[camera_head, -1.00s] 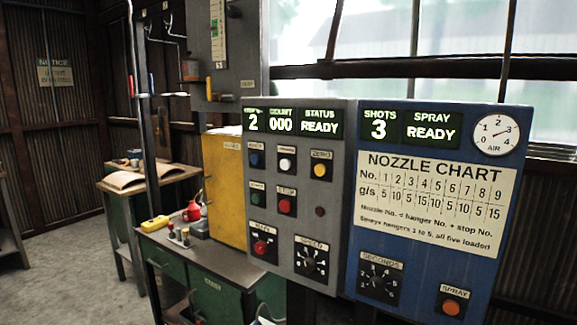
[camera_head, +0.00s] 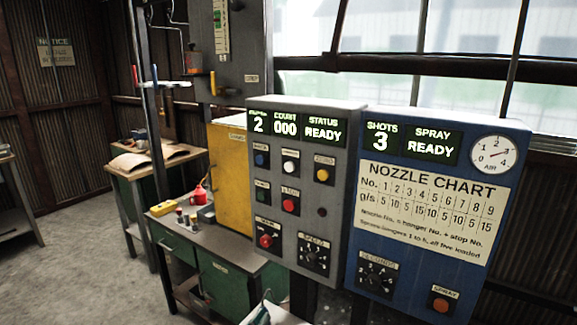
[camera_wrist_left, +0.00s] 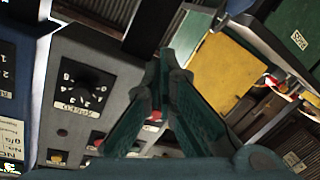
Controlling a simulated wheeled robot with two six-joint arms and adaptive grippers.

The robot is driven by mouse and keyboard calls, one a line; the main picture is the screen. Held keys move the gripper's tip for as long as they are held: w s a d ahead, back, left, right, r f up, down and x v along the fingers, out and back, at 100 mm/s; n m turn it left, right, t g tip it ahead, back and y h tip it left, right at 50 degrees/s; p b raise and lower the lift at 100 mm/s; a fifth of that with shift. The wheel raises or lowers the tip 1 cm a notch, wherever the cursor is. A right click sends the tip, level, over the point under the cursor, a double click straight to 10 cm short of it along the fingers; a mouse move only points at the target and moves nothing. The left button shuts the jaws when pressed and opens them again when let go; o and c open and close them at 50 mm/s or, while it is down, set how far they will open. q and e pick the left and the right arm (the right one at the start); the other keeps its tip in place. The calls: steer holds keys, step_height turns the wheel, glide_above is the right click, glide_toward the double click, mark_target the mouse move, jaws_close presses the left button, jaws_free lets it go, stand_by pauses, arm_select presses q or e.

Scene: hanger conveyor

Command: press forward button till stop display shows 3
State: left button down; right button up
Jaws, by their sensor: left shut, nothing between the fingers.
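The grey control panel (camera_head: 338,180) has a lit display at its top left reading 2 (camera_head: 258,122); its heading is blurred. Beside it are COUNT 000 and STATUS READY. Below sit a blue button (camera_head: 261,160), a white button (camera_head: 290,168), a yellow button (camera_head: 323,175), a green button (camera_head: 262,196) and a red button (camera_head: 290,205). Most button labels are too blurred to read, so I cannot tell which is forward. My left gripper (camera_head: 265,297) is low at the bottom edge, below the panel. In the left wrist view it (camera_wrist_left: 156,90) is shut and empty, beside the panel. My right gripper is out of view.
A blue spray panel (camera_head: 430,270) with a nozzle chart stands right of the grey panel. A red knob (camera_head: 266,241) and speed dial (camera_head: 314,257) are low on the grey panel. A yellow cabinet (camera_head: 229,180) and workbench (camera_head: 225,253) stand behind to the left.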

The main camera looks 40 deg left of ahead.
mark_target(289, 167)
arm_select(q)
step_height(289, 167, up, 40)
steer(key=a+n+t+y+p, duration=0.1)
steer(key=n+t+y+p, duration=0.2)
steer(key=n+t+p, duration=0.2)
steer(key=n+t, duration=0.2)
steer(key=t, duration=0.2)
steer(key=shift+w+a+f, duration=0.25)
steer(key=shift+w+a, duration=0.15)
steer(key=shift+w, duration=0.1)
steer(key=w+b, duration=0.8)
steer(key=b, duration=0.2)
steer(key=shift+w+a, duration=0.1)
steer(key=shift+w, duration=0.25)
